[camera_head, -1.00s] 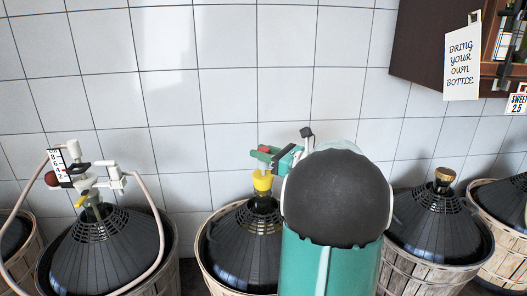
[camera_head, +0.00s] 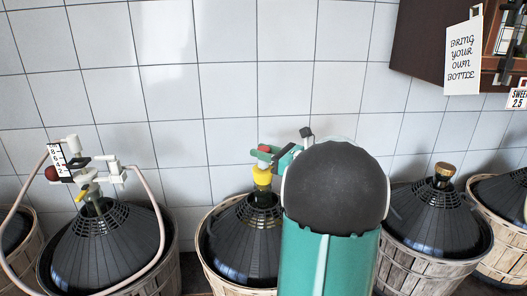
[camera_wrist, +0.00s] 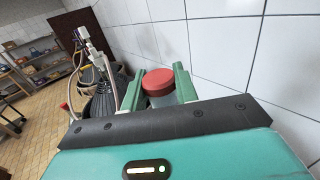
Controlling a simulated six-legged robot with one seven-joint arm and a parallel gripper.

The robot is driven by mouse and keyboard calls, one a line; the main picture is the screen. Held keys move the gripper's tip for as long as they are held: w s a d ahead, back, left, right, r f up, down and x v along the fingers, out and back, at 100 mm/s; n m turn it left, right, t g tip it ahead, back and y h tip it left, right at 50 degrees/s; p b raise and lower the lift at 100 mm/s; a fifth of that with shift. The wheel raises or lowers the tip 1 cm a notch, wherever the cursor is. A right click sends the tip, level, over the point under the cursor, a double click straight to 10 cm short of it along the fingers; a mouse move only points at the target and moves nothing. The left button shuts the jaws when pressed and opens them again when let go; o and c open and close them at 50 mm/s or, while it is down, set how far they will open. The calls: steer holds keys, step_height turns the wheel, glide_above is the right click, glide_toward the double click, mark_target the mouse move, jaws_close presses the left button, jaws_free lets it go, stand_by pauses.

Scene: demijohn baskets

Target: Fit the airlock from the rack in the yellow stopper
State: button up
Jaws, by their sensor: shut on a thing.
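The yellow stopper (camera_head: 262,177) sits in the neck of the middle demijohn (camera_head: 246,240), a dark cone in a wooden basket. My gripper (camera_head: 274,153) is directly above it, shut on the airlock (camera_head: 264,149), whose red cap shows between the fingers. In the wrist view the airlock (camera_wrist: 158,82) has a red cap and a clear grey body, and stands between the two green fingers of my gripper (camera_wrist: 157,90). The airlock's lower end is hidden. It looks very close to the stopper's top; I cannot tell whether it is inside the stopper.
At the left a demijohn (camera_head: 85,245) carries a white fitting (camera_head: 108,168) with a looping hose. At the right a demijohn (camera_head: 430,230) has a cork-coloured stopper (camera_head: 447,171). A tiled wall (camera_head: 230,90) stands close behind. A wooden cabinet (camera_head: 430,45) with a sign hangs upper right.

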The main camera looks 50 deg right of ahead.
steer(key=o, duration=1)
steer(key=v, duration=1.3)
steer(key=shift+s+d, duration=0.1)
steer(key=shift+s, duration=0.3)
